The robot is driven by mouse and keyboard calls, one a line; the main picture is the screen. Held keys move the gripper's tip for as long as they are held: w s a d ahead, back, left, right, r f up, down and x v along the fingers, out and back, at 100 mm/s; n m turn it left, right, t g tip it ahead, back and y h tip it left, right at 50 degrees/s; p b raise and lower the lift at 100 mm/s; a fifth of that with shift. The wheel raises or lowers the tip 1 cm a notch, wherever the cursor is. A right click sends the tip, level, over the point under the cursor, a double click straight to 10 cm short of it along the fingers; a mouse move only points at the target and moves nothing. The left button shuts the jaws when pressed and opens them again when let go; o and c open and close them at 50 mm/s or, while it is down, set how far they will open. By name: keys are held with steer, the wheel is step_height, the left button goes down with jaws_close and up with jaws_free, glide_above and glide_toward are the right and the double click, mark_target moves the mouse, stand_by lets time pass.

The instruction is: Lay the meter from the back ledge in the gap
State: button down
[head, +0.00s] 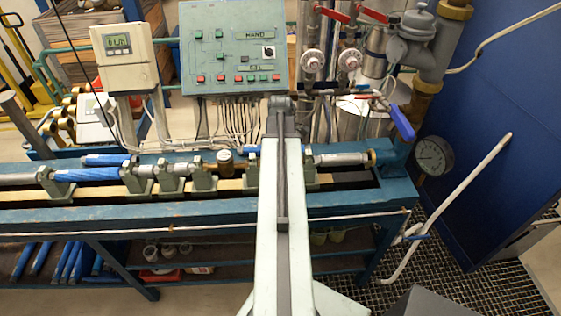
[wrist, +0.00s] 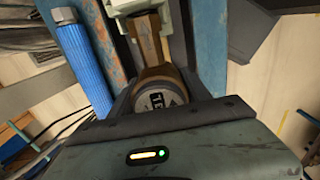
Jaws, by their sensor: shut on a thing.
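In the wrist view my gripper (wrist: 158,75) is shut on a brass meter (wrist: 150,55) with a dark round face (wrist: 158,99) and pale lettering. The meter's far end lies close to a pale green clamp (wrist: 125,8); I cannot tell whether they touch. In the head view my arm reaches over the bench and hides the held meter, its fingertips and part of the pipe line. Another brass fitting (head: 226,161) sits in the line just left of my arm. I cannot make out the gap itself.
The blue bench (head: 150,214) carries pipe clamps (head: 170,182) and a blue sleeve (head: 88,174). A control panel (head: 235,52) and a display box (head: 124,58) stand behind. Valves (head: 400,122) and a pressure gauge (head: 433,155) are at right. A blue ribbed sleeve (wrist: 82,68) lies left in the wrist view.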

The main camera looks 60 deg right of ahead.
steer(key=shift+c, duration=2.1)
jaws_free()
step_height(320, 180, up, 11)
steer(key=p, duration=1)
steer(key=shift+f+p, duration=0.15)
steer(key=shift+p, duration=0.2)
steer(key=shift+f, duration=0.1)
